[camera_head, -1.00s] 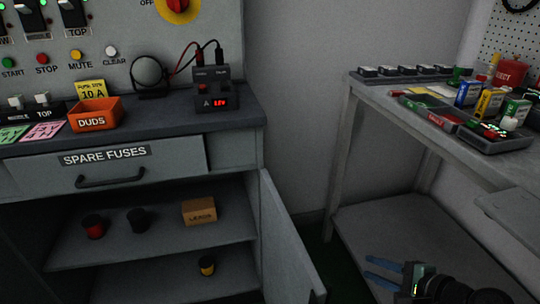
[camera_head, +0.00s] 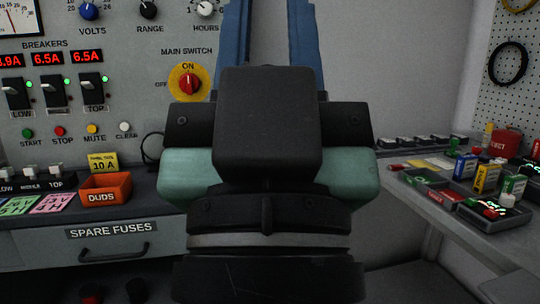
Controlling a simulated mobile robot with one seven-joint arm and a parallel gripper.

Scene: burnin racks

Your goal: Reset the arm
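My gripper (camera_head: 267,50) stands upright in the middle of the head view, close to the camera, with its two blue fingers pointing up. The fingers are apart, with grey wall showing between them. No object shows between them, but the fingertips are cut off by the top edge. The black and green gripper body and wrist hide the middle of the bench and part of the panel.
The control panel (camera_head: 130,60) carries breakers (camera_head: 55,92) and a main switch (camera_head: 188,84). An orange DUDS bin (camera_head: 106,188) sits on the left bench above the SPARE FUSES drawer (camera_head: 60,250). The right bench (camera_head: 415,188) holds trays and small boxes.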

